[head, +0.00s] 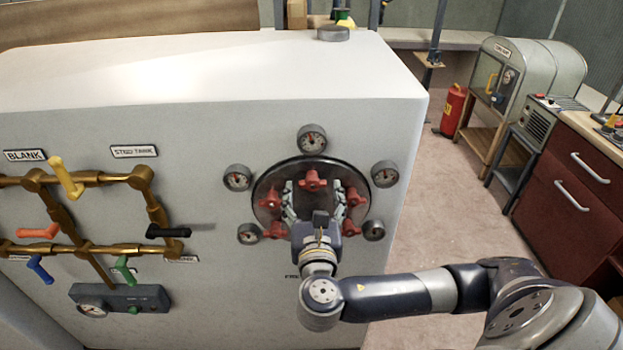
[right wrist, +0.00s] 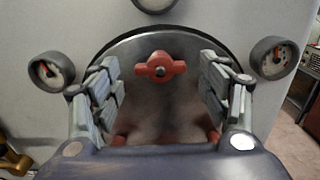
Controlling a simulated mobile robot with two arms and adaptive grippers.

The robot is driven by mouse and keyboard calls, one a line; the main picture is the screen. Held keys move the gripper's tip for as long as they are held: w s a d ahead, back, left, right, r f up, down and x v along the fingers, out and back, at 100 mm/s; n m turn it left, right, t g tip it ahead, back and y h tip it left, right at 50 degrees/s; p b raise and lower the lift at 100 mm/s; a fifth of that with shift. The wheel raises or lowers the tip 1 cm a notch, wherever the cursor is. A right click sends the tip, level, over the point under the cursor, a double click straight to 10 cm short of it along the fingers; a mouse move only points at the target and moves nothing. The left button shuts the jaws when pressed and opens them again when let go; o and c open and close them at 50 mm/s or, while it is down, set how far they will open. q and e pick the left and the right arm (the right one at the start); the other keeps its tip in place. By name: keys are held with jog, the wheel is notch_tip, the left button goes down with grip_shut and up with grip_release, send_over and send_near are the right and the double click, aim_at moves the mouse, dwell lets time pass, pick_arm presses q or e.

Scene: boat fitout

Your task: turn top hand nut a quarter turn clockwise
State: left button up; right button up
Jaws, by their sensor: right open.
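The top hand nut (head: 312,181) is red and sits at the upper middle of a round dark metal plate (head: 282,168) on the white panel. In the right wrist view the top hand nut (right wrist: 160,67) shows between and beyond the fingers, with its two wings roughly level. My right gripper (head: 315,195) is in front of the plate, just below the top nut. It is open, and in the right wrist view its fingers (right wrist: 160,82) are spread wide on either side, apart from the nut. Other red nuts (head: 270,197) sit around the plate, partly hidden by the gripper. My left gripper is not in view.
Several round gauges (head: 312,138) ring the plate closely. Brass pipes with coloured levers (head: 65,177) are on the panel at the left. A red extinguisher (head: 453,110), a grey machine (head: 505,85) and a red cabinet (head: 565,180) stand at the right beyond open floor.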

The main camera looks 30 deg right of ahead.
aim_at(313, 187)
jog(key=shift+p+x, duration=0.3)
jog(key=shift+x, duration=1.7)
jog(key=c, duration=1.1)
